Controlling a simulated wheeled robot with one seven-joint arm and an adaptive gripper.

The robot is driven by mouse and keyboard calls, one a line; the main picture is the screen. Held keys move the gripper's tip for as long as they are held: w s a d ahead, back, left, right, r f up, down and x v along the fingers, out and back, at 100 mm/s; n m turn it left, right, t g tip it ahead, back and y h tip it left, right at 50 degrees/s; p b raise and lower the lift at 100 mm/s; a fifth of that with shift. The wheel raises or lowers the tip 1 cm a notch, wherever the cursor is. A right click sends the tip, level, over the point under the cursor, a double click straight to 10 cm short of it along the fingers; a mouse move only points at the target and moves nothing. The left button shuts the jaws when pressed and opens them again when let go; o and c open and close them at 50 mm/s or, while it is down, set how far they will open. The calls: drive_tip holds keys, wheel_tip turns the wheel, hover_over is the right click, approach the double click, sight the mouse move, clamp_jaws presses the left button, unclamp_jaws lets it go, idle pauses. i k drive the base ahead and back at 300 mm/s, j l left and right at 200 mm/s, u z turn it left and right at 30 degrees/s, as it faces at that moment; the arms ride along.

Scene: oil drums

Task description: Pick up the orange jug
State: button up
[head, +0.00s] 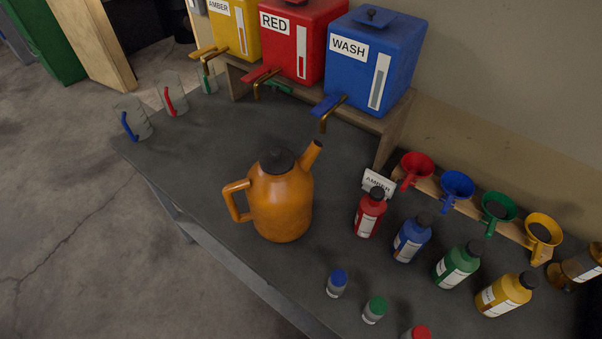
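The orange jug (282,205) stands upright on the dark grey table (190,150), near the table's front edge. It has a black lid on top, a handle on its left side and a spout pointing up and to the right. Nothing touches it. My gripper does not show in the head view.
Amber, red (301,42) and blue wash (370,65) containers with taps stand on a wooden shelf behind the jug. Right of it are several bottles (411,238), small jars (337,284) and a rack of funnels (457,186). Clear beakers (131,118) stand at the left. The table left of the jug is clear.

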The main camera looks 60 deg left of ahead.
sight(281, 206)
drive_tip(key=u, duration=2.35)
drive_tip(key=j+u, duration=0.2)
drive_tip(key=u, duration=0.15)
drive_tip(key=j+u, duration=0.2)
drive_tip(key=u, duration=0.15)
drive_tip(key=i+j+u, duration=0.15)
drive_tip(key=u, duration=0.25)
